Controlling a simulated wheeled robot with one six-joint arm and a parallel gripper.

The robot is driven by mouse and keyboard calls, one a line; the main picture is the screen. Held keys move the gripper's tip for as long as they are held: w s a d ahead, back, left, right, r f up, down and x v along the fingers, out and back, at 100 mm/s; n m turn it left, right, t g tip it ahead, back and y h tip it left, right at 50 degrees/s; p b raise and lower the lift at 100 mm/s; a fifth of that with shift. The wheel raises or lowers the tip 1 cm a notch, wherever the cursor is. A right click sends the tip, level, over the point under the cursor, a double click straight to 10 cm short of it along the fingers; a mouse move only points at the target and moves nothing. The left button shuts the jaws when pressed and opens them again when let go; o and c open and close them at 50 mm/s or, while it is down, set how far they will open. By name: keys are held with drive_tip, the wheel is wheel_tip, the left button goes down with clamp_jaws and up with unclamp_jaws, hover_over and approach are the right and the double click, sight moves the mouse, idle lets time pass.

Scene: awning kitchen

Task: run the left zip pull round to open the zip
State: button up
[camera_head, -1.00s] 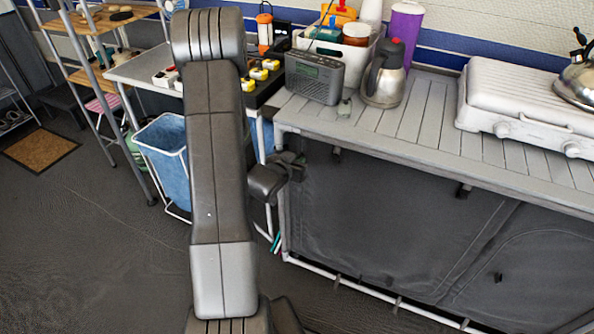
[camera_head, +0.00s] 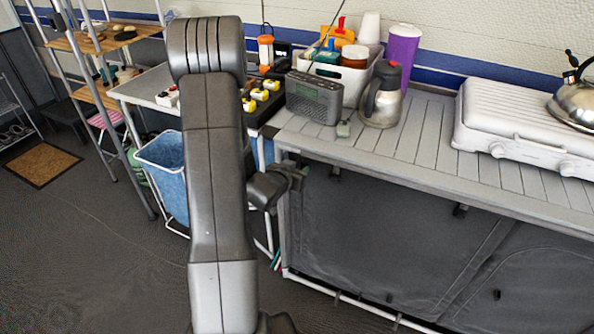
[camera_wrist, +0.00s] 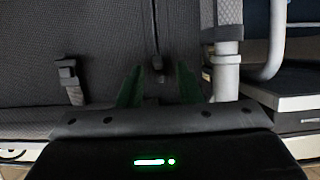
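The dark fabric front (camera_head: 400,240) of the kitchen unit hangs under the slatted top. My gripper (camera_head: 300,178) is at its upper left end in the head view. In the wrist view, my gripper (camera_wrist: 158,86) shows two green fingers spread apart. A small dark zip pull (camera_wrist: 158,66) lies between and just beyond the fingertips, with gaps on both sides. A dark seam runs from it along the fabric. I cannot tell how deep it sits between the fingers. In the head view my gripper hides this pull.
A dark strap with a buckle (camera_wrist: 70,78) is on the fabric beside my gripper. A pale frame post (camera_wrist: 226,70) stands close on the other side. A radio (camera_head: 314,97) and a steel flask (camera_head: 383,97) stand on the top above. A blue bin (camera_head: 165,175) is to the left.

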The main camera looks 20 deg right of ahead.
drive_tip(key=v, duration=1.4)
drive_tip(key=shift+p, duration=0.35)
drive_tip(key=shift+w+d, duration=0.1)
drive_tip(key=shift+d, duration=0.05)
drive_tip(key=x, duration=1.3)
drive_tip(key=shift+w+d+f+b, duration=0.2)
drive_tip(key=shift+f+b, duration=0.1)
drive_tip(key=shift+b, duration=0.1)
drive_tip(key=shift+f, duration=0.1)
drive_tip(key=shift+s+a, duration=0.1)
